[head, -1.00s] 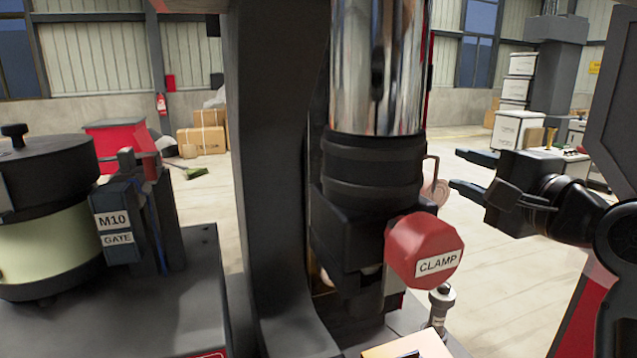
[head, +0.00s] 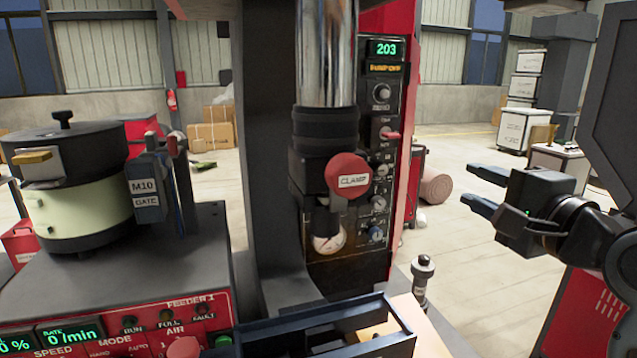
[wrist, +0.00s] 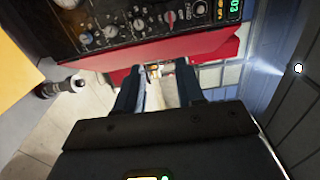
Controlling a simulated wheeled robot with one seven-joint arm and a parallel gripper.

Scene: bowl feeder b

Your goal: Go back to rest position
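My gripper (head: 478,188) is at the right of the head view, fingers pointing left, with a clear gap between them. It is open and empty. It is apart from the machine, to the right of the column and the red control panel (head: 378,130). In the wrist view, the two dark fingers of my gripper (wrist: 157,78) stand apart with nothing held between them. The control panel with its dials also shows at the top of the wrist view (wrist: 130,25).
The red CLAMP knob (head: 349,175) sits on the machine's front. A bowl feeder (head: 85,215) stands at left. A small metal post (head: 421,280) rises from the bench below my gripper. White cabinets (head: 525,90) stand at the back right. Open floor lies behind my gripper.

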